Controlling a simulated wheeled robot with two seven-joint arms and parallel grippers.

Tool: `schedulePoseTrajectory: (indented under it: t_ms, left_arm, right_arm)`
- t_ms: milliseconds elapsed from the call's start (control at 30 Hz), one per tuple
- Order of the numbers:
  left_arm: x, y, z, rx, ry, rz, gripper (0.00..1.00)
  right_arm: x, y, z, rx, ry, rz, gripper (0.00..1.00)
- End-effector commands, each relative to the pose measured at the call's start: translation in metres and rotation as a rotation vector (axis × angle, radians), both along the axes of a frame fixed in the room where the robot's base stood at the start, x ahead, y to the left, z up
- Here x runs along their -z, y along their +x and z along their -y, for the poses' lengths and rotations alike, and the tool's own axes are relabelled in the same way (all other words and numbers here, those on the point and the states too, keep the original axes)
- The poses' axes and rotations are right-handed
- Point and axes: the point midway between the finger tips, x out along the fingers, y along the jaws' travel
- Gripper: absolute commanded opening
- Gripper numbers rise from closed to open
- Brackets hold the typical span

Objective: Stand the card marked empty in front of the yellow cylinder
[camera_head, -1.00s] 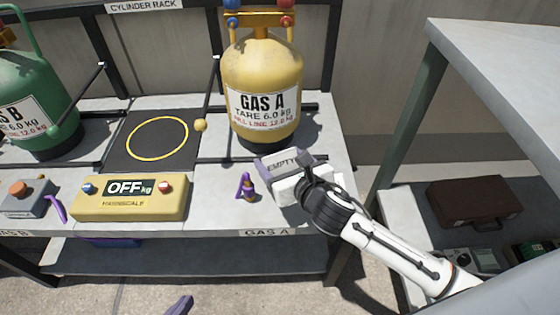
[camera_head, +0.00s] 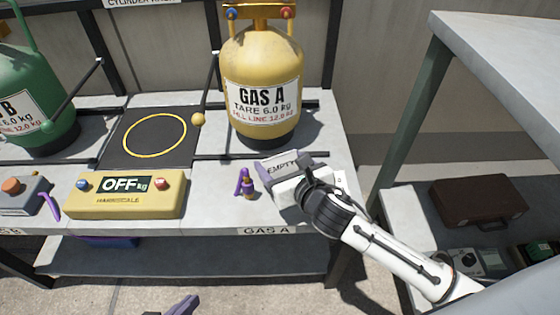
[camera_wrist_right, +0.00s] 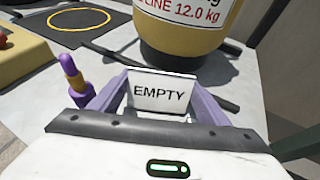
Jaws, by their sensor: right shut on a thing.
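The yellow cylinder (camera_head: 262,75), labelled GAS A, stands upright at the back right of the rack bench. The white card (camera_wrist_right: 160,92) marked EMPTY is held between the purple fingers of my right gripper (camera_head: 284,163), just in front of the cylinder's base. The card's lettering faces the wrist camera and its lower edge is hidden, so I cannot tell whether it touches the bench. Of my left gripper (camera_head: 183,305), only a purple fingertip shows at the bottom edge of the head view; its opening cannot be seen.
A small purple and yellow item (camera_head: 246,184) stands left of the right gripper. A yellow scale box (camera_head: 125,205) reading OFF, a black pad (camera_head: 155,150) with a yellow ring, and a green cylinder (camera_head: 30,95) lie further left. A shelf with a brown case (camera_head: 480,200) is at right.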

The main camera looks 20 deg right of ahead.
Motion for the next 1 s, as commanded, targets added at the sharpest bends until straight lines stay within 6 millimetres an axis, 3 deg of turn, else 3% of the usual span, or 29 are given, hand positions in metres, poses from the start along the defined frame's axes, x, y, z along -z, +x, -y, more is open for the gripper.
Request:
schedulePoseTrajectory:
  t_ms: [367,400,500,867,1000]
  left_arm:
    - [0.003,0.000,0.000,0.000,0.000,0.000,0.00]
    - [0.003,0.000,0.000,0.000,0.000,0.000,0.00]
    - [0.003,0.000,0.000,0.000,0.000,0.000,0.00]
    - [0.004,-0.002,0.000,0.003,0.001,-0.009,0.00]
    - [-0.008,-0.002,-0.004,-0.018,0.000,0.006,0.00]
  right_arm:
    - [0.008,0.000,0.000,0.000,-0.002,0.000,0.48]
    - [0.008,0.000,0.000,0.000,-0.002,0.001,0.75]
    - [0.008,0.000,0.000,0.000,-0.002,0.000,0.92]
    - [0.008,0.000,0.000,0.001,-0.001,0.000,0.92]
    - [-0.016,0.001,0.001,0.000,-0.003,0.003,0.92]
